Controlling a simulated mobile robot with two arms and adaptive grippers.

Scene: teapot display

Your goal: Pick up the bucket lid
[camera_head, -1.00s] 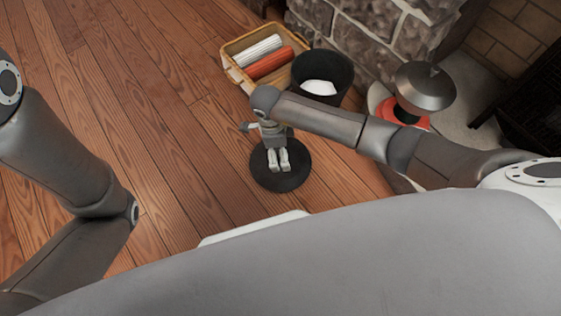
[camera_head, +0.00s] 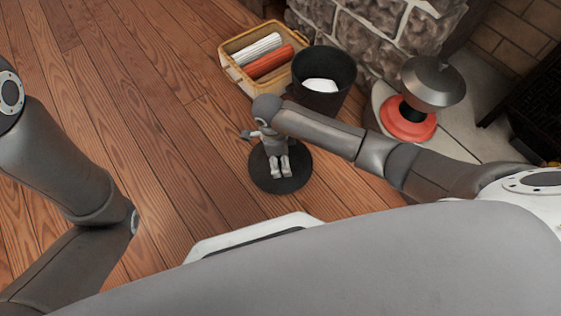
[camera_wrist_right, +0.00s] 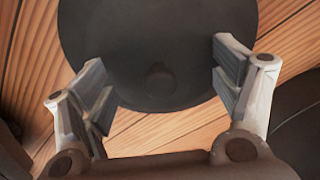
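The bucket lid is a dark round disc (camera_head: 298,180) lying flat on the wooden floor. In the right wrist view, the lid (camera_wrist_right: 160,28) fills the top middle, with a small round knob (camera_wrist_right: 160,82) on it. My right gripper (camera_head: 280,172) points down above the lid and hides its middle in the head view. The height above the lid is hard to tell. My left arm shows at the left, but its gripper is out of view.
A black bucket (camera_head: 335,98) with something white inside stands just behind the lid. A yellow crate (camera_head: 234,74) with red and white rolls is beside it. A dark metal piece (camera_head: 432,84) above a red round base (camera_head: 407,128) stands right, near the stone wall (camera_head: 370,38). Floor at left is clear.

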